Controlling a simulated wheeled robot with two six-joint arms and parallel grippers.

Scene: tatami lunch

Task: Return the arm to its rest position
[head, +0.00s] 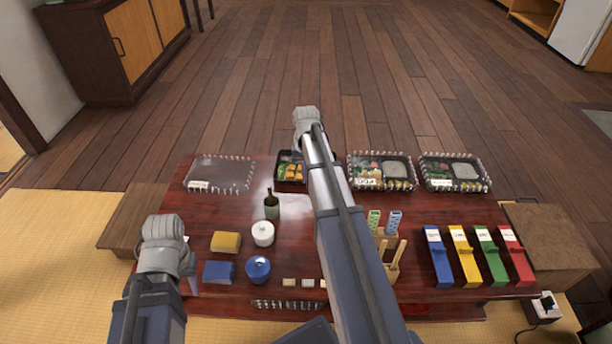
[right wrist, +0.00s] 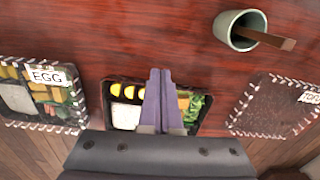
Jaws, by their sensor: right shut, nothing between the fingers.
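That box also shows beside the arm in the head view (head: 290,155).
The dark red table (head: 215,290) holds a green cup (head: 272,210) with a brown stick, a white jar (head: 263,234), a blue jar (head: 258,270) and a yellow block (head: 226,242). Lidded boxes (head: 455,187) line the far edge; coloured boxes (head: 465,262) stand right. Wooden floor beyond is clear.

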